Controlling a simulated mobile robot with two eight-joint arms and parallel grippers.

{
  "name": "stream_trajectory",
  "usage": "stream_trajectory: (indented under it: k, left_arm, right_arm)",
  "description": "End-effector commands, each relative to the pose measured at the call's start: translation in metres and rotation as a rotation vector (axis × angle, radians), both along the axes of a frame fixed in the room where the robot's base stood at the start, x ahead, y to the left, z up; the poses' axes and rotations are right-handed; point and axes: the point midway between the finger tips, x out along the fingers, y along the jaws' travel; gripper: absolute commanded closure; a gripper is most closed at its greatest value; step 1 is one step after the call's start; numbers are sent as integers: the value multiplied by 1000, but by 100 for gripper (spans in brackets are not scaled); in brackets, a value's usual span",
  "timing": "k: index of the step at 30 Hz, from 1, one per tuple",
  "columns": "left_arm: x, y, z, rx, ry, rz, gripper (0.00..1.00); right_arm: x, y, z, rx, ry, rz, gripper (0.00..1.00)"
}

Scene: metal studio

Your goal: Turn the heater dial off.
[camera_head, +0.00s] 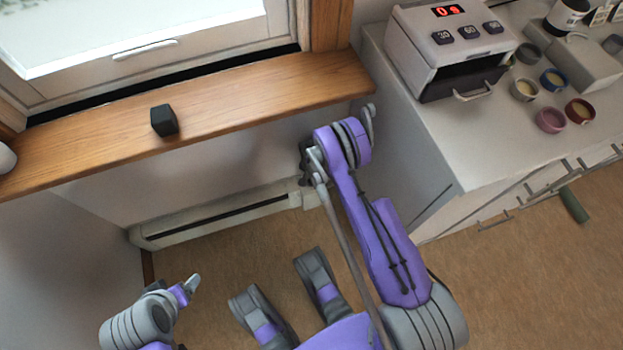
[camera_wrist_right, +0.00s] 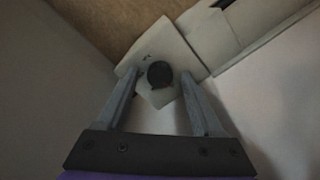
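The heater (camera_head: 160,239) is a long, low, pale unit with a dark slot, along the wall under the window sill. Its dial is a round black knob (camera_wrist_right: 160,74) on a pale end plate in the right wrist view. My right gripper (camera_wrist_right: 160,76) is open, with one fingertip on each side of the dial. Gaps show beside the dial, and I cannot tell how near the tips are in depth. In the head view my right arm hides the dial. My left gripper (camera_head: 191,286) is at the lower left, away from the heater; its opening is unclear.
A wooden sill (camera_head: 240,95) with a small black box (camera_head: 164,121) juts out above the heater. A white counter (camera_head: 470,150) on the right carries a box with a red display (camera_head: 450,45) and several small bowls. Brown floor lies in front of the heater.

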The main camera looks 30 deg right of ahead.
Motion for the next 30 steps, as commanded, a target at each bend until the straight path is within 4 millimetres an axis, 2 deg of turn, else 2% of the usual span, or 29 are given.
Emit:
stream_trajectory:
  k: [8,11,21,25,30]
  left_arm:
    - [0,0,1,0,0,0,19]
    - [-1,0,4,0,1,0,19]
    - [-4,0,19,0,0,0,19]
    - [-4,0,22,0,-1,0,19]
    - [-4,0,23,0,-1,0,19]
  right_arm:
    - [0,0,6,0,0,0,32]
    - [0,0,20,0,0,0,32]
    - [-1,0,87,0,0,0,32]
    - [0,0,102,0,0,0,32]
    - [0,0,108,0,0,0,32]
